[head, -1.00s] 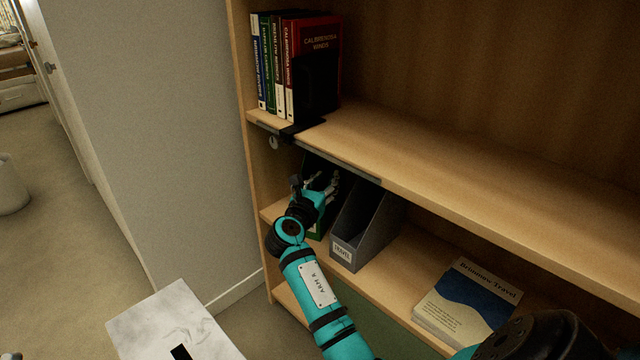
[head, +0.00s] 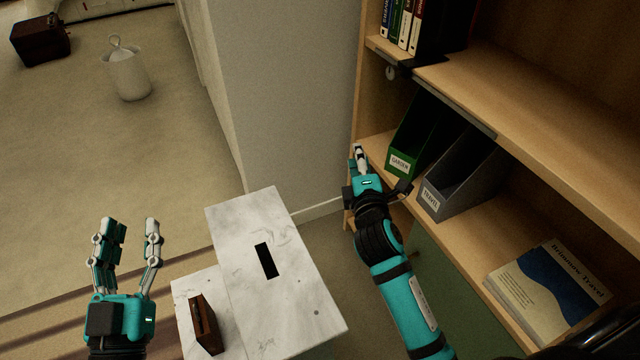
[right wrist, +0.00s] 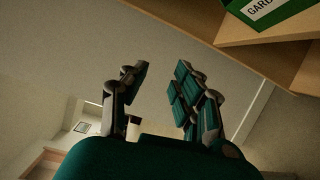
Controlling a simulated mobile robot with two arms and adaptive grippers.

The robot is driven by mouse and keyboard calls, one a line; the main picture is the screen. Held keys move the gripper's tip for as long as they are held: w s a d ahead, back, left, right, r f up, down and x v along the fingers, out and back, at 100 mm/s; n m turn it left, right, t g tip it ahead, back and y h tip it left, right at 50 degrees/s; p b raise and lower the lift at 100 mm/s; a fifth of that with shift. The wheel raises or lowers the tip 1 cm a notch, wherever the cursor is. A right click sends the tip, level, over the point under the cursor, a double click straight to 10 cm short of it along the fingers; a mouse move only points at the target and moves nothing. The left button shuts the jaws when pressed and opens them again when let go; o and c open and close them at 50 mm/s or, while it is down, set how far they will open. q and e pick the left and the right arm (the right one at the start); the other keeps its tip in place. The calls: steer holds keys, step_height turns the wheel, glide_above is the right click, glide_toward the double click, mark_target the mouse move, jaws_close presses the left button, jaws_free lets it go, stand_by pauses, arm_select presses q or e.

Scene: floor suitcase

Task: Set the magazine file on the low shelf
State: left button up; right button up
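A green magazine file (head: 405,150) labelled GARDEN stands on the low shelf (head: 480,236), near its left end. It also shows at the top of the right wrist view (right wrist: 268,12). A grey magazine file (head: 450,185) labelled TRAVEL stands just right of it. My right gripper (head: 359,158) is in front of the shelf's left end, beside the green file and apart from it. The right wrist view shows its fingers (right wrist: 160,85) spread and empty. My left gripper (head: 130,228) is open and empty at the lower left, away from the shelf.
Travel magazines (head: 548,290) lie on the low shelf at right. Books (head: 405,22) stand on the upper shelf (head: 520,90), whose edge overhangs the files. A white marble-like block (head: 285,290) with a dark slot stands before the bookcase. A white bin (head: 126,75) stands on open floor.

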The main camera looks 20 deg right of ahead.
steer(key=s+a+r+m+t+y, duration=0.4)
steer(key=s+a+r+m+y, duration=0.6)
steer(key=s+a+m, duration=0.3)
steer(key=shift+s+a+r+m, duration=0.3)
steer(key=shift+s+a+r, duration=0.1)
steer(key=shift+s+a, duration=0.3)
